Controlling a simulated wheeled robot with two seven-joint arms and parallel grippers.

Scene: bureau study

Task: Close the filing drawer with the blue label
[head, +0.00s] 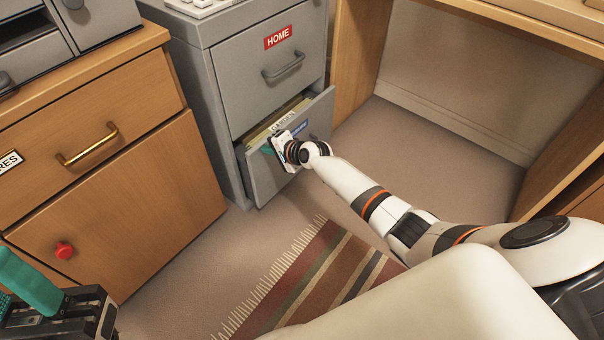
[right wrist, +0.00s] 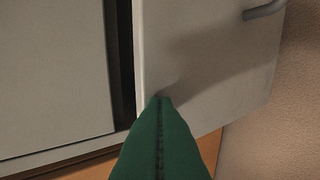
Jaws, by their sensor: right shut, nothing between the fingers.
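The grey lower filing drawer (head: 270,180) stands partly open, with folders showing behind its front. The blue label (head: 299,131) on its front is partly hidden by my right gripper (head: 268,149). That gripper is shut and empty, at the upper left part of the drawer front. In the right wrist view its green fingers (right wrist: 160,98) are together, with the tips at the edge of the drawer front (right wrist: 210,70). A dark gap shows beside that front; contact is hard to tell. My left gripper (head: 28,280) shows only partly at the lower left, its teal finger raised.
The cabinet's upper drawer (head: 240,85) with the red HOME label is shut. A wooden cabinet (head: 130,215) with a brass handle and red knob stands at the left. A striped rug (head: 318,275) lies in front. Carpet (head: 430,145) under the desk is clear.

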